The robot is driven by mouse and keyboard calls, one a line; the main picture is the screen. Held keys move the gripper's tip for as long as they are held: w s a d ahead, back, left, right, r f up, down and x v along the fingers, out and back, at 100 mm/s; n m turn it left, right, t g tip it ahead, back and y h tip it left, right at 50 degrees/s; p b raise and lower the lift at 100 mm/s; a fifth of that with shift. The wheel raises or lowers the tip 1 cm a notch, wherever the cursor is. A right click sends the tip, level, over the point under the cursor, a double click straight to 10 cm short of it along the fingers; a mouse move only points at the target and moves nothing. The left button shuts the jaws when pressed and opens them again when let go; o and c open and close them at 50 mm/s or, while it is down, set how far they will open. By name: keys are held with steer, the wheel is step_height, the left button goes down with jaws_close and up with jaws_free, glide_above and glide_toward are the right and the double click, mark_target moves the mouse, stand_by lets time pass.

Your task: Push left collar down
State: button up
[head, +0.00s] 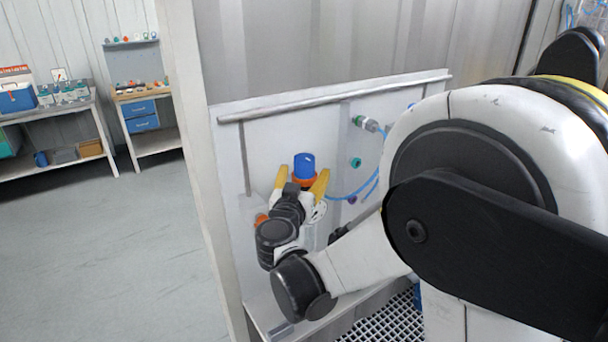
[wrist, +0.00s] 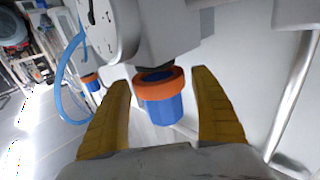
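The orange collar (head: 304,181) sits on a blue cylindrical fitting (head: 304,165) on the white panel in the head view. In the wrist view the orange collar (wrist: 160,82) rings the top of the blue part (wrist: 163,110), under a grey-white housing. My gripper (head: 301,178) has its two yellow fingers on either side of the collar. In the wrist view my gripper (wrist: 162,80) is open, with a visible gap between each finger and the collar. A second, smaller orange collar with a blue end (wrist: 92,82) shows farther left in the wrist view.
A blue hose (wrist: 62,90) curves left of the fitting in the wrist view. A metal rail (head: 335,97) runs along the panel's top. A white round gauge (head: 319,211) is close to my gripper. My arm hides the panel's right side.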

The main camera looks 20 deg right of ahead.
steer(key=c, duration=1.1)
steer(key=shift+f+b, duration=0.75)
steer(key=shift+f, duration=0.05)
steer(key=o, duration=1.4)
steer(key=v, duration=1.2)
